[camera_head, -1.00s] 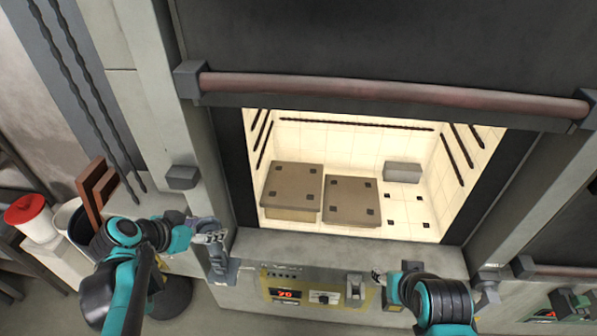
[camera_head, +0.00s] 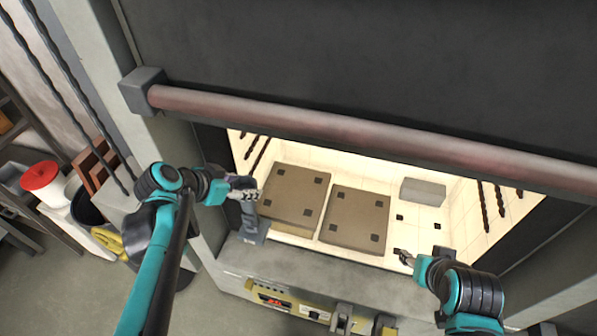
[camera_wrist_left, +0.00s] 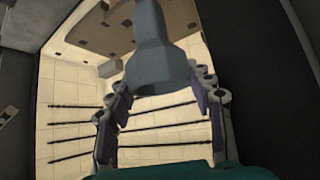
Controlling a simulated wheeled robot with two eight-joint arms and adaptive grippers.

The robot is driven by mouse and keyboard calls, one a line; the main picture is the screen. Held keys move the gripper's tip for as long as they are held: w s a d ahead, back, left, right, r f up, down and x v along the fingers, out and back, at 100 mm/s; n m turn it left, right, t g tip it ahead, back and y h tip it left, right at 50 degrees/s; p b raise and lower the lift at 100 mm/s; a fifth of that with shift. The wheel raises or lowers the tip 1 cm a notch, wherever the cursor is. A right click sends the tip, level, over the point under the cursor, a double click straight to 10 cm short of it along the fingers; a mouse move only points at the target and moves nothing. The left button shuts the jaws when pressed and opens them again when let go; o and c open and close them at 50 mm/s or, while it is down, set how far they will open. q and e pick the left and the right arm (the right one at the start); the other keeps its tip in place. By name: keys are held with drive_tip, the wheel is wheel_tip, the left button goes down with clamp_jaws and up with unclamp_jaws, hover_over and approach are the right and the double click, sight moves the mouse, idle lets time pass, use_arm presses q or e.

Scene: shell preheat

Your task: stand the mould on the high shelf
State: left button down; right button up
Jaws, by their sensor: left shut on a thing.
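My left gripper (camera_head: 246,190) is shut on the grey mould (camera_head: 253,225), which hangs upright below the fingers at the left side of the kiln mouth. In the left wrist view, the mould (camera_wrist_left: 160,65) stands between the two fingers (camera_wrist_left: 160,95). Two brown square shelves lie inside the kiln. The left one (camera_head: 296,195) looks higher, and the right one (camera_head: 355,220) lies beside it. The mould appears in front of the left shelf's near-left corner, apart from its top. My right gripper (camera_head: 402,257) is at the front right of the opening; its jaw state is unclear.
A grey block (camera_head: 422,192) sits at the back right of the lit kiln floor. The raised door's handle bar (camera_head: 340,130) crosses above the opening. The kiln sill (camera_head: 300,268) runs along the front. A red-lidded tub (camera_head: 42,178) stands far left, outside.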

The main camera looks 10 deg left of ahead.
use_arm(q)
drive_tip(key=w+d+p, duration=0.1)
drive_tip(key=w+d, duration=0.2)
drive_tip(key=w, duration=0.5)
drive_tip(key=w+d+p, duration=0.1)
drive_tip(key=w+d, duration=0.3)
drive_tip(key=w, duration=0.4)
drive_tip(key=shift+d+f, duration=0.15)
drive_tip(key=shift+d, duration=0.05)
drive_tip(key=shift+s+f, duration=0.1)
drive_tip(key=shift+f, duration=0.15)
drive_tip(key=c, duration=0.6)
unclamp_jaws()
drive_tip(key=shift+c, duration=0.2)
drive_tip(key=shift+r, duration=0.2)
